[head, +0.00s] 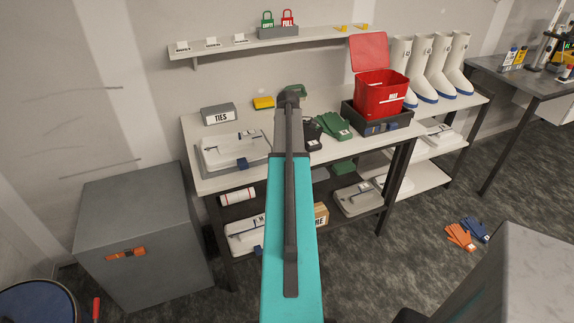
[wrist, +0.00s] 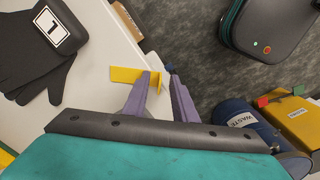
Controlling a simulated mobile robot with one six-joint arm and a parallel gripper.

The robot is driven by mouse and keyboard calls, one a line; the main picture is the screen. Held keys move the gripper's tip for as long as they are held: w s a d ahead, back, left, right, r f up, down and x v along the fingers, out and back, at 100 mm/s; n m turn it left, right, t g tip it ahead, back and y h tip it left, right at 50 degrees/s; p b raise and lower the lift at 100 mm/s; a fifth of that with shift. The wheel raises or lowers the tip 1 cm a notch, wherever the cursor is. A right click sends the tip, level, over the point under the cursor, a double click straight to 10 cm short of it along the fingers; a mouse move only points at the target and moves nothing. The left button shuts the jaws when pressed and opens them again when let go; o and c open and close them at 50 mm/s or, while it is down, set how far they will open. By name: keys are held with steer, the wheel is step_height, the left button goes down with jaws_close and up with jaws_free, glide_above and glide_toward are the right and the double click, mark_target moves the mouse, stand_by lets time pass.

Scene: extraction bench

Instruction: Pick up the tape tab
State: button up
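In the wrist view a flat yellow piece (wrist: 126,75), which looks like the tape tab, lies by the edge of the white bench top. My gripper (wrist: 161,72) has two purple fingers, apart, over its right part. The left finger crosses in front of the piece, and some yellow shows in the gap. I see no clear contact, and the height between fingers and piece is hard to judge. In the head view my teal arm hides the gripper and the tab.
Black gloves with a "1" label (wrist: 62,30) lie left on the bench. Beyond the bench edge are the floor, a dark case (wrist: 268,22), a blue waste drum (wrist: 238,118) and a yellow box (wrist: 292,120). A red bin (head: 381,95) stands at the bench's right.

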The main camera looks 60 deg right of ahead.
jaws_close()
steer(key=shift+r, duration=0.2)
steer(key=shift+r+b, duration=0.65)
steer(key=shift+r, duration=0.75)
steer(key=s+a+r+b, duration=0.1)
steer(key=s+a+b, duration=0.2)
steer(key=s+a, duration=0.7)
steer(key=shift+s+a+r, duration=0.2)
steer(key=shift+a+r, duration=0.2)
steer(key=shift+a, duration=0.65)
steer(key=shift+w, duration=0.1)
